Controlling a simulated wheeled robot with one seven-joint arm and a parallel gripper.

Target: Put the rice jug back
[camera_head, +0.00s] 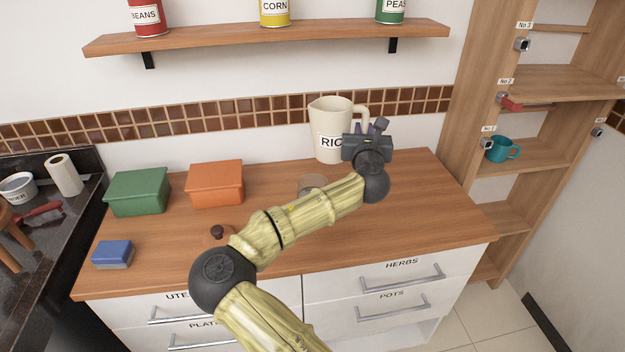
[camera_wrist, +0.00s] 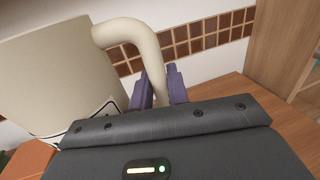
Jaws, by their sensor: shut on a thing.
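The rice jug (camera_head: 333,118) is cream with a label starting "RIC", and it looks upright at the back of the wooden counter. My gripper (camera_head: 366,130) is at its right side, shut on its handle. In the wrist view the jug's body (camera_wrist: 48,75) fills the left. Its curved handle (camera_wrist: 140,45) runs down between my two purple fingers (camera_wrist: 158,90). My gripper hides part of the label and lower handle. I cannot tell whether the jug's base touches the counter.
On the counter (camera_head: 440,210) stand a green box (camera_head: 137,192), an orange box (camera_head: 215,184), a blue block (camera_head: 112,254) and a small round container (camera_head: 312,184) partly behind my arm. A shelf (camera_head: 270,37) with three cans hangs above. A shelf unit (camera_head: 540,82) with a teal mug (camera_head: 502,149) stands right.

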